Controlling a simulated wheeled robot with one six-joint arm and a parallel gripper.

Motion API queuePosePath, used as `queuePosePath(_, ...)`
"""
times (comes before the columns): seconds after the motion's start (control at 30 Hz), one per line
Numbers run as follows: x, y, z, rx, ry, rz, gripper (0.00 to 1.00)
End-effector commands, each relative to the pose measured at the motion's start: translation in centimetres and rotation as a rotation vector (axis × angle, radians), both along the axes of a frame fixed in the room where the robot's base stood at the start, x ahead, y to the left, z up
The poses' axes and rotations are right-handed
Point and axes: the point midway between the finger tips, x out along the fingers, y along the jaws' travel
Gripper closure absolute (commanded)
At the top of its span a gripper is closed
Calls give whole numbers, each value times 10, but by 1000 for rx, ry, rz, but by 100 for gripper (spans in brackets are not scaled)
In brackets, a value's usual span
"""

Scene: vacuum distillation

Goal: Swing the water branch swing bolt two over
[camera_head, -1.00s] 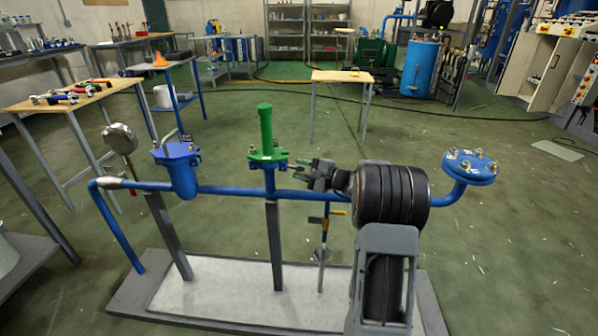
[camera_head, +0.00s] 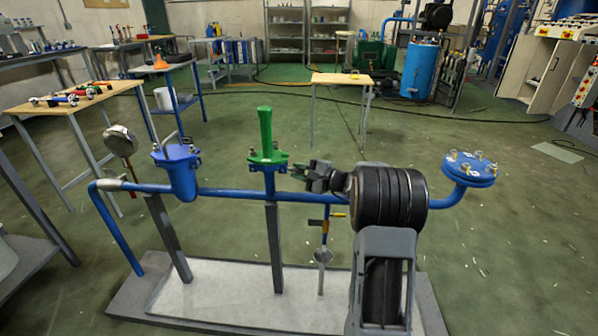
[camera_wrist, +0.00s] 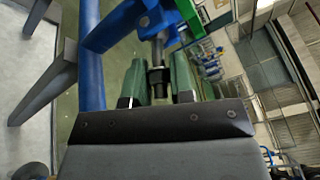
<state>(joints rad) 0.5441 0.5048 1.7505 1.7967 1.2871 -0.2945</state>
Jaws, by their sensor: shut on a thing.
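My gripper (camera_head: 299,169) is at the right side of the green fitting (camera_head: 265,140) on the blue pipe. In the wrist view its two green fingers (camera_wrist: 159,84) are shut on a swing bolt (camera_wrist: 157,54), a thin metal rod with a dark nut, beside a blue bracket (camera_wrist: 128,22). Part of the green fitting shows above the bolt in that view. In the head view the bolt is too small and too hidden by my gripper to make out. I cannot tell from the frames which numbered bolt it is.
A blue pot (camera_head: 181,172) stands on the pipe at left, with a round gauge (camera_head: 120,140) beyond it. A blue flange (camera_head: 470,167) with several bolts ends the pipe at right. A small yellow-handled valve (camera_head: 333,215) hangs below the pipe.

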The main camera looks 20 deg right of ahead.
Motion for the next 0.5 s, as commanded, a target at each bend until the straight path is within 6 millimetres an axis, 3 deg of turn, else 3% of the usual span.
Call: queuePosePath(0.5,0,0,24,-286,159,0,100)
